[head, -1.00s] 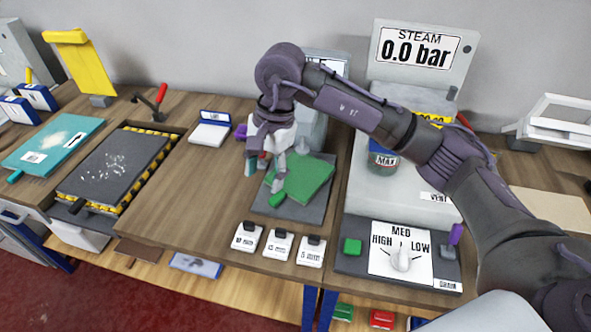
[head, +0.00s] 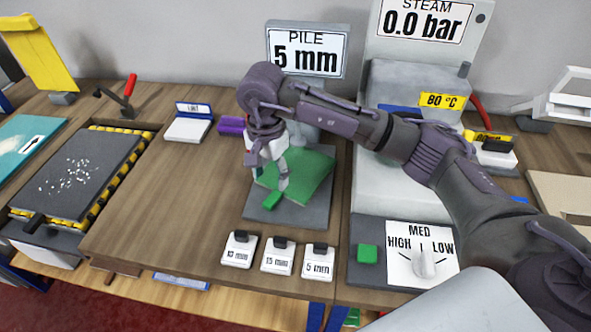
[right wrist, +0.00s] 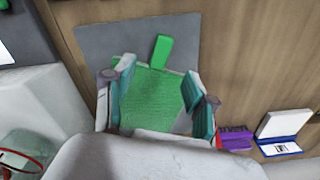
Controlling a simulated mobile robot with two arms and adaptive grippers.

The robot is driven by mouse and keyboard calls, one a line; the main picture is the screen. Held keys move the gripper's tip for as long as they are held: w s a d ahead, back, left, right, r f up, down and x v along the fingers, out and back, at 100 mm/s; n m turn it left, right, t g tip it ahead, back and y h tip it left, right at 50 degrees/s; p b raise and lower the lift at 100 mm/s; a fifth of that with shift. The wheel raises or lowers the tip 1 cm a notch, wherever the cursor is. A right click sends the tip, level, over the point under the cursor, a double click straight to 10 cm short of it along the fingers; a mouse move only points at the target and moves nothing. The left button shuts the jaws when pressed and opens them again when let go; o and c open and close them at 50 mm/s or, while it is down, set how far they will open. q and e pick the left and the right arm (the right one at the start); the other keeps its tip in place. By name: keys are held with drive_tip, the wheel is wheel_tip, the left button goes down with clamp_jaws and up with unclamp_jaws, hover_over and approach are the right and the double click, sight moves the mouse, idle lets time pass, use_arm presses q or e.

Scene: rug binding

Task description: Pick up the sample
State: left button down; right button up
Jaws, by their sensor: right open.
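The sample, a green square piece of rug (head: 308,170) with a small green tab (head: 271,201), lies on a dark grey plate (head: 290,212) below the pile display. In the right wrist view the sample (right wrist: 155,100) shows between the fingers, its tab pointing away. My right gripper (head: 268,180) is open over the left part of the sample; in the right wrist view its fingers (right wrist: 160,98) stand apart on either side of the sample. I cannot tell whether they touch it. My left gripper is not in view.
The pile display (head: 306,52) reads 5 mm. Several white labelled blocks (head: 278,256) line the front edge. A steam unit with a dial panel (head: 421,252) stands right. A purple object (head: 230,125) and a white-blue box (head: 188,128) lie behind left. The wood left of the plate is clear.

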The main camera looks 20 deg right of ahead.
sight(272, 198)
wheel_tip(272, 198, down, 2)
drive_tip(key=shift+f, duration=0.1)
drive_tip(key=shift+w+f+p, duration=0.1)
drive_tip(key=shift+f+p, duration=0.35)
drive_tip(key=shift+f, duration=0.1)
wheel_tip(272, 198, down, 4)
drive_tip(key=shift+r+p, duration=0.2)
drive_tip(key=shift+p, duration=0.5)
drive_tip(key=shift+w+f, duration=0.1)
drive_tip(key=shift+f, duration=0.3)
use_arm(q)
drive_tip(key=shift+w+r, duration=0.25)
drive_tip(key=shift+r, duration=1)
use_arm(e)
clamp_jaws()
